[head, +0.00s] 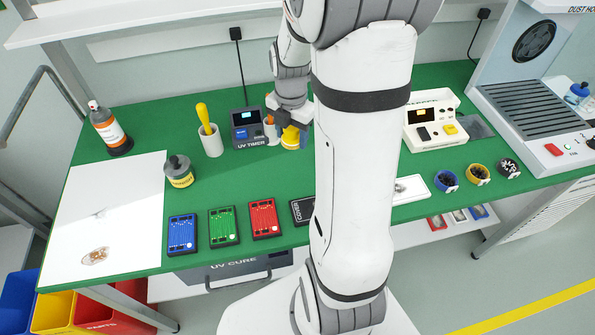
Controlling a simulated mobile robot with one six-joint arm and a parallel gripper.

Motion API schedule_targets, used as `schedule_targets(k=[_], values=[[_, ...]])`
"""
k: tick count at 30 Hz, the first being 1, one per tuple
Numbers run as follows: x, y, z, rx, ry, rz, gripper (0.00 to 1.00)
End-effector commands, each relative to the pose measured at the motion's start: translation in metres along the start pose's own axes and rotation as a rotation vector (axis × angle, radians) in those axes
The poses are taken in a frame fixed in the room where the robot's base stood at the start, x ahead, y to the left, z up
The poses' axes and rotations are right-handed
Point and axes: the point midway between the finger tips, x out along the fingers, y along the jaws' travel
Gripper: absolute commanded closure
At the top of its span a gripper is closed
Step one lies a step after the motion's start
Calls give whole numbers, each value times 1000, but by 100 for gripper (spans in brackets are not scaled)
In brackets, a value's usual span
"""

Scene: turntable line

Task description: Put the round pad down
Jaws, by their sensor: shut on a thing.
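My gripper (291,121) is at the back of the green bench, just right of the UV timer. It is shut on a small yellow round thing (291,138), which looks like the round pad. The pad shows below the fingers, and its upper part is hidden by them. I cannot tell whether its underside touches the bench.
A UV timer (247,129) and a white cup with a yellow-handled tool (212,140) stand left of my gripper. Blue (182,234), green (223,227) and red (264,219) boards lie along the front. Green bench (215,180) between is clear. My arm hides the middle.

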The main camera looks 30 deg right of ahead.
Motion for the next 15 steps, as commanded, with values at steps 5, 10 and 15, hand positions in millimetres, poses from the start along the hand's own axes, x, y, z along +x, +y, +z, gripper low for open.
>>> schedule_targets(k=[5, 10, 15], values=[[7, -12, -1, -25, 2, -2, 78], [37, -13, -2, -28, 5, -5, 78], [55, -12, -1, -27, 2, -2, 78]])
